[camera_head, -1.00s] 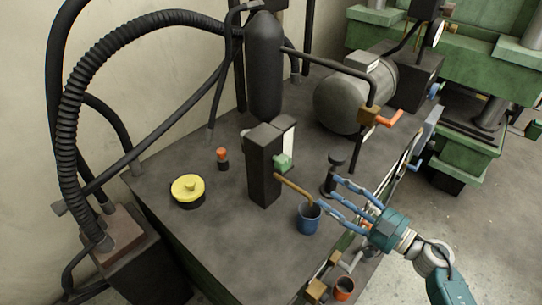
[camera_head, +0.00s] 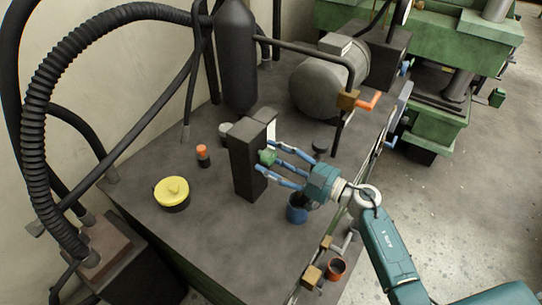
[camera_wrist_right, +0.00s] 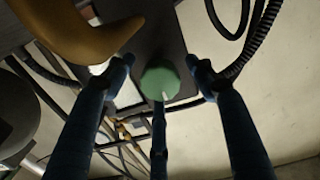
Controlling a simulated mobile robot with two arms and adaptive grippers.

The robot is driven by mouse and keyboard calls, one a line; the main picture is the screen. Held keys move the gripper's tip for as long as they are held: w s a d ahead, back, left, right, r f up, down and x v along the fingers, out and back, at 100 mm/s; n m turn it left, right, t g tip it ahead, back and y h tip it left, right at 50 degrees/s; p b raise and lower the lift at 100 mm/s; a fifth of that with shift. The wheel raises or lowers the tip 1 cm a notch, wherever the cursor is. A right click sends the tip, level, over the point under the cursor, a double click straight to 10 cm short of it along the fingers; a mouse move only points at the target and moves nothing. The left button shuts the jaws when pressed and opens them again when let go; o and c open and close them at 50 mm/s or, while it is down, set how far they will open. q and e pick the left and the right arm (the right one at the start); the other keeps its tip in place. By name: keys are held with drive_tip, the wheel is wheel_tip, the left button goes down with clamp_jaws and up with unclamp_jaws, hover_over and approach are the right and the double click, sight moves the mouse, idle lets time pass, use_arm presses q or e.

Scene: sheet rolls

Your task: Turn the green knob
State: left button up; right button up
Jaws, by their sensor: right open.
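My left gripper is not in view.
A blue cup (camera_head: 297,211) stands under my right gripper. A brown spout (camera_wrist_right: 85,35) is close in the wrist view. A yellow-lidded pot (camera_head: 172,192), an orange-topped piece (camera_head: 203,154) and an orange-handled valve (camera_head: 366,102) are nearby.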

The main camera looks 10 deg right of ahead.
drive_tip(key=shift+w+a, duration=0.25)
drive_tip(key=c, duration=1.2)
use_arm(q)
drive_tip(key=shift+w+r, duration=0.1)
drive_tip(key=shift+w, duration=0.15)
use_arm(e)
drive_tip(key=shift+o, duration=0.2)
